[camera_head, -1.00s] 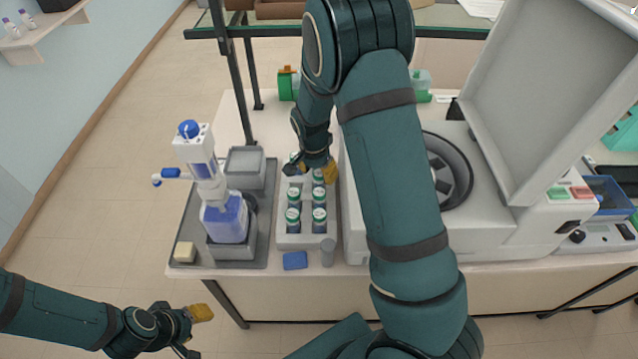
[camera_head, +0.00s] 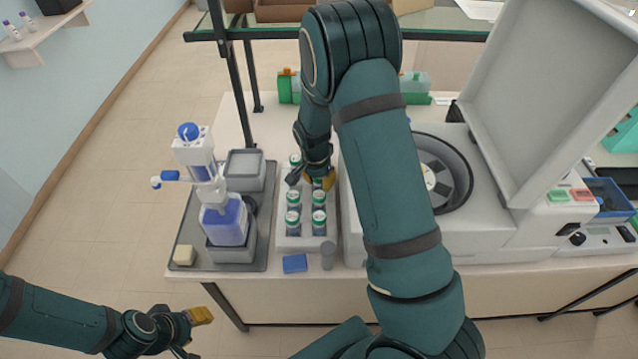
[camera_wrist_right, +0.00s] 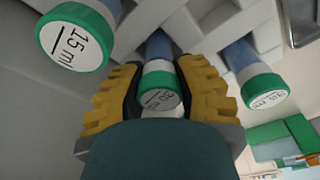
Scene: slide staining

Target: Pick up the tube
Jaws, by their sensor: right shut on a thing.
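Several tubes with green-and-white caps stand upright in a grey rack (camera_head: 307,243) on the table. My right gripper (camera_head: 318,182) reaches down at the back part of the rack. In the right wrist view, its yellow fingers (camera_wrist_right: 160,97) are shut on a tube (camera_wrist_right: 158,84) just below my palm, one finger on each side of the green-rimmed cap. The tube's lower part runs down toward the rack. A neighbouring tube capped "15 ml" (camera_wrist_right: 75,38) is at the upper left. Another tube (camera_wrist_right: 264,92) is at the right. My left gripper (camera_head: 198,316) hangs empty at the lower left, its fingers apart.
A grey tray (camera_head: 185,228) with a blue-and-white bottle dispenser (camera_head: 224,215) stands left of the rack. A white centrifuge (camera_head: 500,220) with its lid raised stands to the right. A blue block (camera_head: 295,263) and a grey cup (camera_head: 328,256) lie in front.

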